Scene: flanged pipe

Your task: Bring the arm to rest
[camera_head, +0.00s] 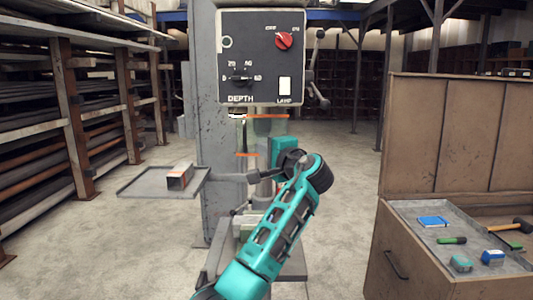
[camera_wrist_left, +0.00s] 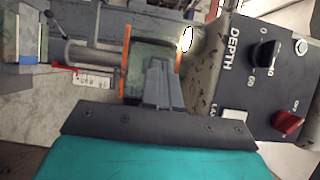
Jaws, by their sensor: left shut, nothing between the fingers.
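My left arm reaches up from the bottom middle of the head view to the front of a grey drill press (camera_head: 215,150). Its teal wrist is bent toward the machine, beside the clear guard (camera_head: 268,128) with orange edges, below the control panel (camera_head: 262,58). My left gripper (camera_wrist_left: 160,68) shows as grey fingers closed together with nothing between them. In the wrist view the fingers overlap the guard (camera_wrist_left: 150,52), and the panel (camera_wrist_left: 262,85) is to the right. Contact with the guard cannot be told. My right gripper is out of view.
A grey side tray (camera_head: 145,188) carries a rectangular metal tube (camera_head: 180,176), left of my wrist. A brown cabinet (camera_head: 415,255) with a tool tray stands at right. A storage rack (camera_head: 72,120) lines the left. Open floor (camera_head: 345,180) lies between press and cabinet.

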